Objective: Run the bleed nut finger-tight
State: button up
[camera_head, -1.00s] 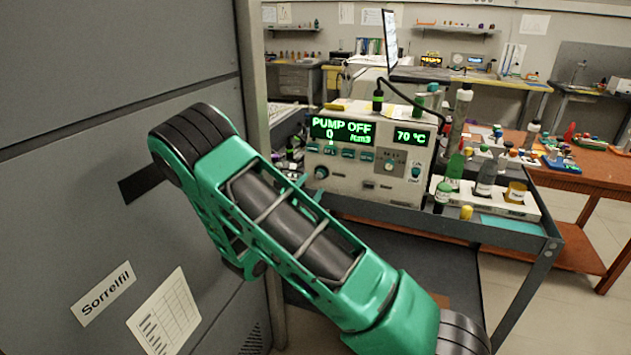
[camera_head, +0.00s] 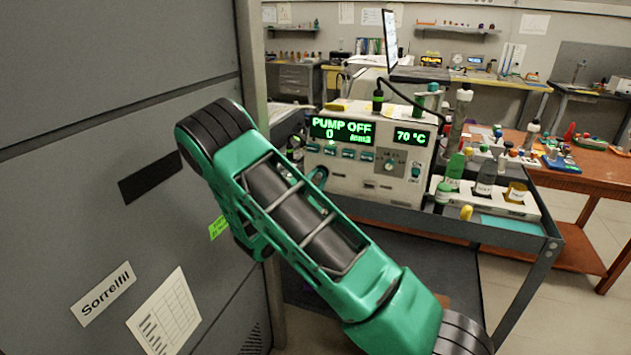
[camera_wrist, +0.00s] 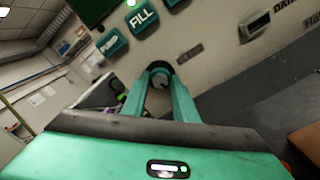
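The particle classifier (camera_head: 360,180) is a pale box on a grey cart. Its display reads PUMP OFF, 0, and 70 °C. A teal round fitting (camera_head: 318,178) shows low on its left front, partly behind my arm. In the wrist view, my gripper's teal fingers (camera_wrist: 160,84) reach toward the front panel (camera_wrist: 222,65), below the FILL button (camera_wrist: 142,18). A dark rounded part (camera_wrist: 160,68) is at the fingertips, with a small grey part between them. I cannot tell whether this is the bleed nut or whether the fingers press on it. My arm hides the gripper in the head view.
A grey cabinet (camera_head: 90,200) labelled Sorrelfil stands close on the left. The cart's rack (camera_head: 500,203) holds several bottles at the right. A black cable (camera_head: 405,96) arches over the classifier. An orange bench (camera_head: 585,178) stands farther right.

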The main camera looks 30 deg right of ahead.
jog(key=shift+m, duration=0.9)
jog(key=o, duration=1.1)
jog(key=shift+c, duration=0.2)
jog(key=v, duration=1)
jog(key=shift+s+a, duration=0.2)
jog(key=shift+a, duration=0.15)
